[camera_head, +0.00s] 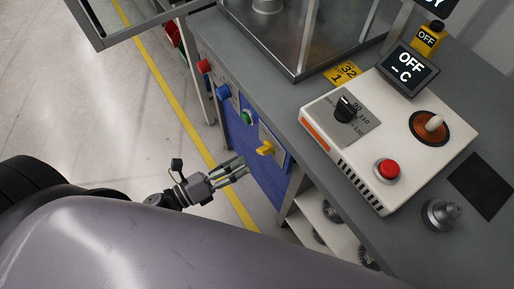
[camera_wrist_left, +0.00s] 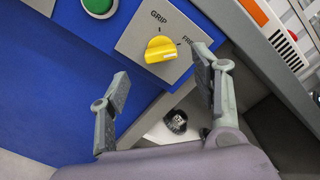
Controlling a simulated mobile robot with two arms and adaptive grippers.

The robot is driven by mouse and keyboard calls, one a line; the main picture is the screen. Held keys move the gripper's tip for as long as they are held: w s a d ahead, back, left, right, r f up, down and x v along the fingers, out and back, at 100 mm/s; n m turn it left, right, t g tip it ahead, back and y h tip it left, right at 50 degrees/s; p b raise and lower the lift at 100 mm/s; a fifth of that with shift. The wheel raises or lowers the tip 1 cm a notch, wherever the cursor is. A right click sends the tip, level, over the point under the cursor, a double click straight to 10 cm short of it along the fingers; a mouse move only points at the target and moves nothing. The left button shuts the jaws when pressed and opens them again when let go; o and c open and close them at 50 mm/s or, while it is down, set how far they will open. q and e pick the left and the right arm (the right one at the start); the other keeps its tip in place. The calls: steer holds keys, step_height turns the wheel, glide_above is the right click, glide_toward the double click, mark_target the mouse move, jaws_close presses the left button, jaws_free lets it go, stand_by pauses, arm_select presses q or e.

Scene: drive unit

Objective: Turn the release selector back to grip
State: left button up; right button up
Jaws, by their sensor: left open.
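The release selector is a yellow knob (camera_head: 265,148) on a grey plate on the blue front panel of the bench. In the left wrist view the knob (camera_wrist_left: 160,49) sits below the word GRIP, with FREE to its upper right. I cannot tell for sure which mark it points at. My left gripper (camera_head: 243,168) is open and empty, a little to the left of and below the knob in the head view. In the left wrist view its fingers (camera_wrist_left: 164,76) stand apart on either side, below the knob, not visibly touching it. My right gripper is not in view.
Red, blue and green buttons (camera_head: 247,117) sit along the panel left of the knob. A white control box (camera_head: 335,149) with a dial, joystick and red button stands on the bench top. A lower shelf (camera_head: 300,222) holds metal parts. The floor left of the bench is clear.

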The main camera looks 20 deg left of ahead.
mark_target(258, 151)
arm_select(q)
steer(key=p+x, duration=0.1)
steer(key=x, duration=0.6)
steer(key=shift+c, duration=0.5)
steer(key=c, duration=1.1)
